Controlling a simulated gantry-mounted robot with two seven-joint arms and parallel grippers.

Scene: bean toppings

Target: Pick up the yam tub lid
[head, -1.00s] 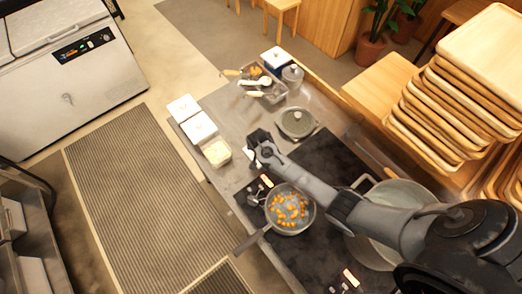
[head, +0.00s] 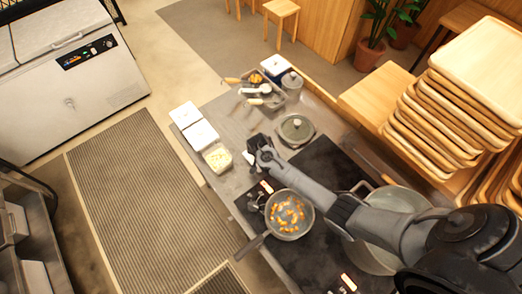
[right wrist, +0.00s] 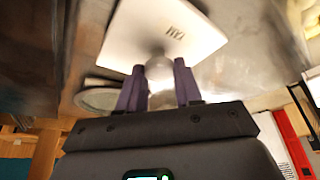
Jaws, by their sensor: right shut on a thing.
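The yam tub lid (right wrist: 172,38) is a white square plate with dark lettering in the right wrist view. My right gripper (right wrist: 160,78) is shut on the lid's knob, which sits between its two purple-grey fingers. In the head view my right gripper (head: 253,147) is over the steel counter, just right of an open tub with pale contents (head: 217,157). The lid is mostly hidden there by the gripper. Two closed white tubs (head: 186,114) (head: 201,134) stand in a row with the open one. My left gripper is not in view.
A pan with orange pieces (head: 290,214) sits on the dark hob below my right arm. Stacked wooden trays (head: 440,120) rise at the right.

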